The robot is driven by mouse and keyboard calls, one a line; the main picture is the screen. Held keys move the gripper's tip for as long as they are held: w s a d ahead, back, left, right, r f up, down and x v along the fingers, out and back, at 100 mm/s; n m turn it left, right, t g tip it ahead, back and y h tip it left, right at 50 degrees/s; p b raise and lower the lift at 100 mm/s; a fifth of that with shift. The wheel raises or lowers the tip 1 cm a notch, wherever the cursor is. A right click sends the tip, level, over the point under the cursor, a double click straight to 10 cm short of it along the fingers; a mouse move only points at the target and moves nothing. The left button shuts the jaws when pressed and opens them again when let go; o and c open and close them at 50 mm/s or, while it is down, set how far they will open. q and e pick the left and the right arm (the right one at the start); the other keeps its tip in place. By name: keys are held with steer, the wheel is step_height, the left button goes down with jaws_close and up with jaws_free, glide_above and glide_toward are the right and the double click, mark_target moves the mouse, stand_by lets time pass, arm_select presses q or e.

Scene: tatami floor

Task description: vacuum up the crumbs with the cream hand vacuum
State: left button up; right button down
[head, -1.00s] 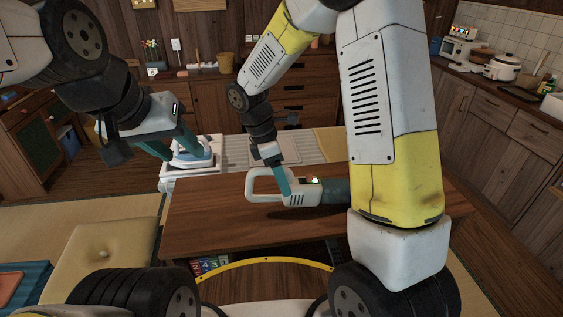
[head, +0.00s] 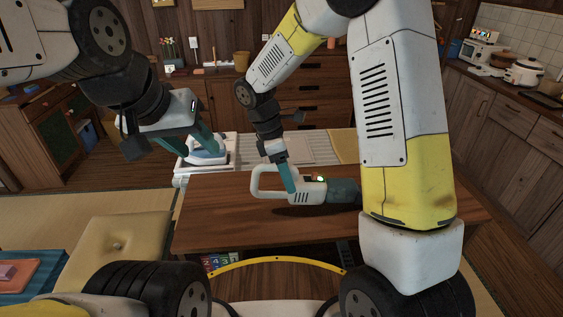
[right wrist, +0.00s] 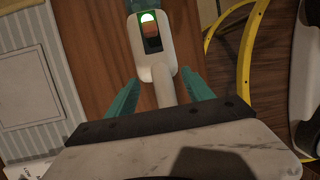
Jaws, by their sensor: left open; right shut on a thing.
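The cream hand vacuum (head: 309,191) has a loop handle, a teal front end and a lit green light. It is at the low wooden table (head: 215,212), its front end partly hidden behind my right arm. My right gripper (head: 289,188) is shut on its handle. In the right wrist view the vacuum (right wrist: 154,58) lies between the teal fingers of my right gripper (right wrist: 161,88). I cannot tell whether the vacuum touches the tabletop. My left gripper (head: 185,148) is open, left of the table's far side. I see no crumbs in these frames; my right arm covers part of the table.
A blue and white iron (head: 208,152) stands on a white surface behind the left gripper. A yellow cushion (head: 118,248) and a blue tray (head: 45,272) lie on the left. The left part of the tabletop looks clear. Drawers and a kitchen counter line the back and right.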

mark_target(316, 186)
steer(key=shift+s+d, duration=0.4)
steer(key=shift+d, duration=0.8)
steer(key=shift+s+d, duration=0.35)
steer(key=shift+d, duration=0.8)
steer(key=shift+s+d, duration=0.4)
steer(key=shift+d, duration=0.8)
step_height(316, 186, up, 6)
steer(key=s+d, duration=0.1)
steer(key=d, duration=0.1)
steer(key=shift+s+d, duration=0.15)
steer(key=shift+s, duration=0.15)
steer(key=shift+f, duration=0.1)
